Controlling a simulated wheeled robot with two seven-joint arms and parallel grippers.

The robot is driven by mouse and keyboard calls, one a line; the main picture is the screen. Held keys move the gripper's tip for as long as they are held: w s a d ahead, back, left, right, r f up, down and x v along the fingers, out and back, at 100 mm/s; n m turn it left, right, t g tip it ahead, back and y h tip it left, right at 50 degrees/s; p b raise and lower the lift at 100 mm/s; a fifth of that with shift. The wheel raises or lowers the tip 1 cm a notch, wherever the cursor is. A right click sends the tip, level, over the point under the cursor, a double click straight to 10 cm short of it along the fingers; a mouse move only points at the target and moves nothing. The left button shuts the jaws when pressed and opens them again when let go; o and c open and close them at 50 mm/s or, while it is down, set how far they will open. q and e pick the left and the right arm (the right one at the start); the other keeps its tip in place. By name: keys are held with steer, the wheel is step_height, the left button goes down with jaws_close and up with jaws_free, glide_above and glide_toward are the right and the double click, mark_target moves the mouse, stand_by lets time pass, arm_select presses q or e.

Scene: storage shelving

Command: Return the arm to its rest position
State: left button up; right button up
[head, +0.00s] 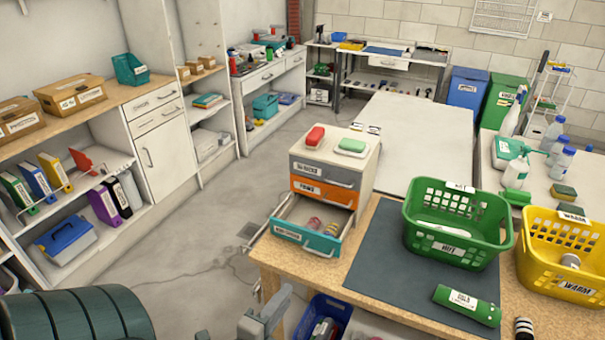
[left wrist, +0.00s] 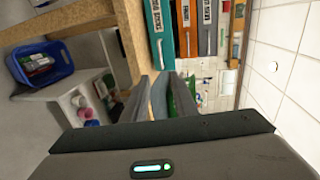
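My left gripper (head: 264,312) is at the bottom of the head view, in front of the wooden table's left corner. Its fingers also show at the middle of the left wrist view (left wrist: 158,98); they look apart, with nothing seen held between them. My dark ribbed left arm comes in at the lower left. My right gripper is not in view.
A drawer unit (head: 330,165) stands on the table (head: 380,302), its teal bottom drawer (head: 305,240) pulled out. A green basket (head: 456,245) and a yellow basket (head: 540,268) stand right. A blue bin (left wrist: 40,66) sits below the tabletop. Floor (head: 190,250) at left is clear.

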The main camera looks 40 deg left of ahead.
arm_select(q)
steer(key=s+d+f+n+g+h, duration=0.1)
steer(key=s+d+f+n+g, duration=0.15)
steer(key=f, duration=0.95)
steer(key=s+d+f+n+g+h, duration=0.1)
steer(key=s+d+f+n+g, duration=0.15)
steer(key=f, duration=0.95)
steer(key=s+d+f+n+g+h, duration=0.1)
steer(key=d+f+g, duration=0.15)
steer(key=f, duration=0.95)
steer(key=s+d+f+n+g, duration=0.3)
steer(key=s+f, duration=0.8)
steer(key=f, duration=0.3)
steer(key=s+a+f+n+g, duration=0.1)
steer(key=s+f+n+g, duration=0.1)
steer(key=s, duration=0.5)
steer(key=s+a+f+n+g, duration=0.1)
steer(key=s+f+n, duration=0.1)
steer(key=s+f, duration=0.3)
steer(key=s, duration=0.3)
steer(key=shift+a+f+g+h, duration=0.15)
steer(key=shift+f+g+h, duration=0.15)
steer(key=shift+g, duration=0.05)
steer(key=shift+s, duration=0.15)
